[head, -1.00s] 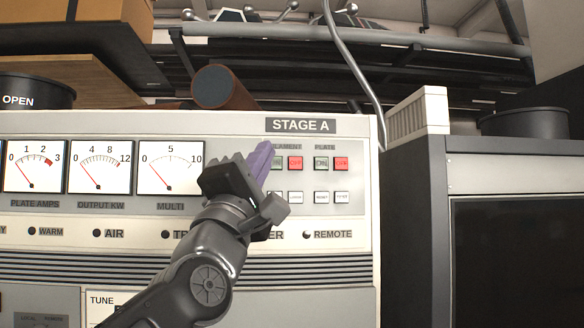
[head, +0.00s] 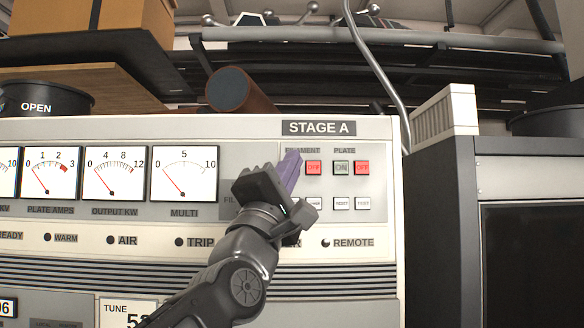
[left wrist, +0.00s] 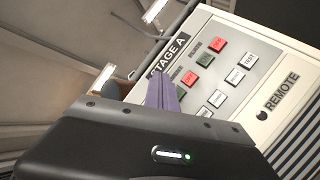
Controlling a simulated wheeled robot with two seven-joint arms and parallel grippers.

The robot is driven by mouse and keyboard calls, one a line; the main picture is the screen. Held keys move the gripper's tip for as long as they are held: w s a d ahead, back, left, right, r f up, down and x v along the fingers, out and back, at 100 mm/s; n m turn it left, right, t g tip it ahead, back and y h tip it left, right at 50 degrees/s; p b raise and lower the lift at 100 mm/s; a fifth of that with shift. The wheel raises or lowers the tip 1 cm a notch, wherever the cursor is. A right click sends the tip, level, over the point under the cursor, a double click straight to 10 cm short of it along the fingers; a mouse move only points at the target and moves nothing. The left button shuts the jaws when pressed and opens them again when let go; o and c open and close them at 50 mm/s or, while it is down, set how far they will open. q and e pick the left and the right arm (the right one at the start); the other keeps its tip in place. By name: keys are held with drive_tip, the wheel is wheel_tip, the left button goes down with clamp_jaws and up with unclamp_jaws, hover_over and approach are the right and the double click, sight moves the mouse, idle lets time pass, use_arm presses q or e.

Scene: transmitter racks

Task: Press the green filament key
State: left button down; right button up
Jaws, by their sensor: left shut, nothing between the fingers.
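The STAGE A panel (head: 379,215) carries a filament key pair and a plate key pair. The green filament key is hidden behind my fingers in the head view. In the left wrist view the green filament key (left wrist: 181,92) shows partly, right beside my purple fingertips. The red filament OFF key (head: 314,167) is just right of my fingers. My left gripper (head: 291,160) is shut and empty, its fingertips (left wrist: 163,77) over the filament key area. I cannot tell whether they touch the key. My right gripper is not in view.
The plate ON key (head: 341,168) and plate OFF key (head: 362,168) sit to the right. Small white keys (head: 342,203) lie below. Meters (head: 184,173) are on the left. A dark cabinet (head: 440,230) stands right of the panel.

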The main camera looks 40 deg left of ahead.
use_arm(q)
drive_tip(key=w+a, duration=0.3)
drive_tip(key=w, duration=0.2)
drive_tip(key=shift+a, duration=0.35)
drive_tip(key=shift+w, duration=0.1)
idle(1.7)
drive_tip(key=shift+w+a+b, duration=0.25)
drive_tip(key=shift+b, duration=0.05)
drive_tip(key=shift+w+a, duration=0.25)
drive_tip(key=shift+w, duration=0.05)
idle(0.8)
drive_tip(key=shift+s, duration=0.1)
drive_tip(key=shift+s+d+b, duration=0.45)
drive_tip(key=shift+s, duration=0.1)
